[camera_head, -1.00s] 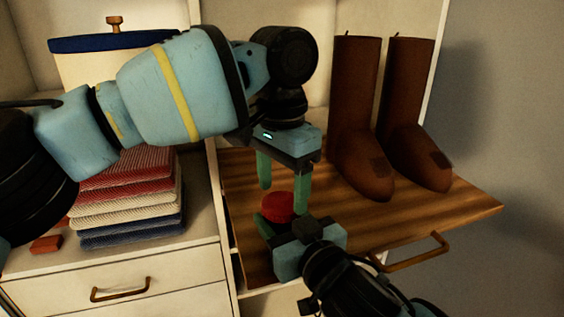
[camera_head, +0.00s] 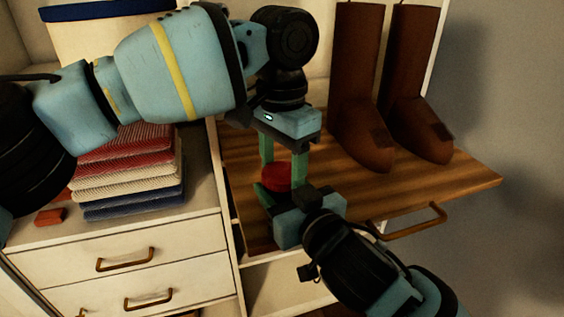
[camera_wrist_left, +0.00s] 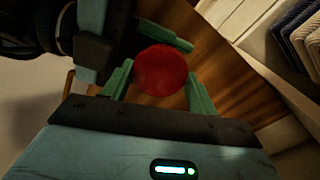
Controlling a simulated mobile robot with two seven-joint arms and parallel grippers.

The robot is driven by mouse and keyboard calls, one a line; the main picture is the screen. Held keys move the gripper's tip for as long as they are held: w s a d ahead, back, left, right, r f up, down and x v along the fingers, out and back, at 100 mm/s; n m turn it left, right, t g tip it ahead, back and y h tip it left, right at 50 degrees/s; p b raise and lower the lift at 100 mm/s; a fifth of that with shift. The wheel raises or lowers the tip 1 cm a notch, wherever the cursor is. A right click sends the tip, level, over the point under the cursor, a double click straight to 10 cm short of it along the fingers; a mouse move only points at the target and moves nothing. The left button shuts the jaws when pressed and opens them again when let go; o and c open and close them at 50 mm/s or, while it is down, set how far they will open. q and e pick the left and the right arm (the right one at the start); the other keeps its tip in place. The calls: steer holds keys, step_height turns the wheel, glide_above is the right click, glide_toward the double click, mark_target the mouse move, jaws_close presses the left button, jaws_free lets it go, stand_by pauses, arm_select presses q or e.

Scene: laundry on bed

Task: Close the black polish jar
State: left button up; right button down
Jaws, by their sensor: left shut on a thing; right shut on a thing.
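A round red lid (camera_head: 277,177) is level above the wooden drawer board in the head view. It shows from above in the left wrist view (camera_wrist_left: 160,70). My left gripper (camera_head: 283,172) points down from above, its green fingers shut on the lid's sides; they also flank it in the left wrist view (camera_wrist_left: 160,85). My right gripper (camera_head: 270,192) reaches in from the lower right, just below the lid, and is shut on the jar body. That body is hidden by the lid and fingers, so I cannot tell how the lid sits on it.
Brown boots (camera_head: 363,120) stand behind on the pulled-out wooden board (camera_head: 440,185). Folded cloths (camera_head: 130,178) and a small orange-red block (camera_head: 50,216) lie on the left cabinet top, before a blue-lidded bin (camera_head: 105,12). The board's right front is clear.

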arm_select(q)
steer(key=o, duration=1.2)
steer(key=shift+c, duration=0.2)
step_height(320, 180, up, 12)
steer(key=shift+a, duration=0.1)
arm_select(e)
steer(key=c, duration=0.5)
jaws_free()
arm_select(q)
steer(key=shift+r, duration=0.2)
arm_select(e)
steer(key=shift+v, duration=3.9)
